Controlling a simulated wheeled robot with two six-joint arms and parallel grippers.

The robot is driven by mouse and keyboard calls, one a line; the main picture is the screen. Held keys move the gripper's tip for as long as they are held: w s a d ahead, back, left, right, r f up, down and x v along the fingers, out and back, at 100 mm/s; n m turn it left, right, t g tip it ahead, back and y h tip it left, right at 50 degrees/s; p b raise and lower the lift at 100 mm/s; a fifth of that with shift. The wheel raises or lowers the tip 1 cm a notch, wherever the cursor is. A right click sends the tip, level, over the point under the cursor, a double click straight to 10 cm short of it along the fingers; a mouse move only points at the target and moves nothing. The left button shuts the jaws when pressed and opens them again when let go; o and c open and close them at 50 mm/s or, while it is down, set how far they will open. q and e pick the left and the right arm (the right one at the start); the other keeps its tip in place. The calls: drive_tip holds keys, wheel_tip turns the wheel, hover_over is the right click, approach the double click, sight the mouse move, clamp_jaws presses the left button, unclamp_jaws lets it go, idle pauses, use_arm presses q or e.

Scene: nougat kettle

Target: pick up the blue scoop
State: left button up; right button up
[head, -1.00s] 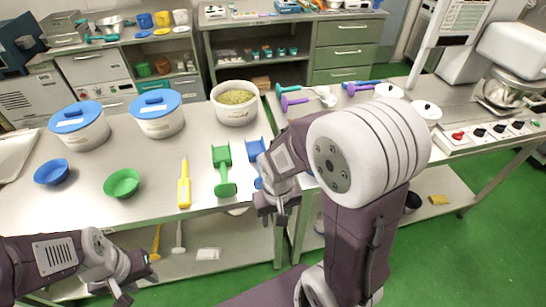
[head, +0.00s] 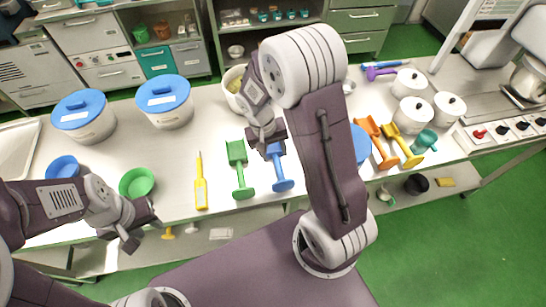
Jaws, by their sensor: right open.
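The blue scoop (head: 281,178) lies on the metal table near its front edge, its grip end toward me. My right gripper (head: 268,148) is open over the scoop's far end and hides part of it. I cannot tell whether it touches the scoop. My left gripper (head: 147,229) is open and empty in front of the table's front edge, below the green bowl (head: 137,183).
A green scoop (head: 239,170) lies close left of the blue one, with a yellow spatula (head: 201,188) farther left. Orange (head: 376,143) and yellow (head: 404,146) scoops lie right of my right arm. Blue-lidded tubs (head: 165,104) and a white pot (head: 234,82) stand behind.

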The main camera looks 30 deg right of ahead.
sight(277, 164)
drive_tip(key=f, duration=0.2)
drive_tip(key=s+f, duration=0.1)
drive_tip(key=shift+s+d+f, duration=0.1)
drive_tip(key=shift+d, duration=0.3)
drive_tip(key=shift+w+f, duration=0.35)
drive_tip(key=shift+f, duration=0.1)
drive_tip(key=f, duration=0.4)
drive_tip(key=shift+d+f, duration=0.35)
drive_tip(key=shift+d, duration=0.05)
clamp_jaws()
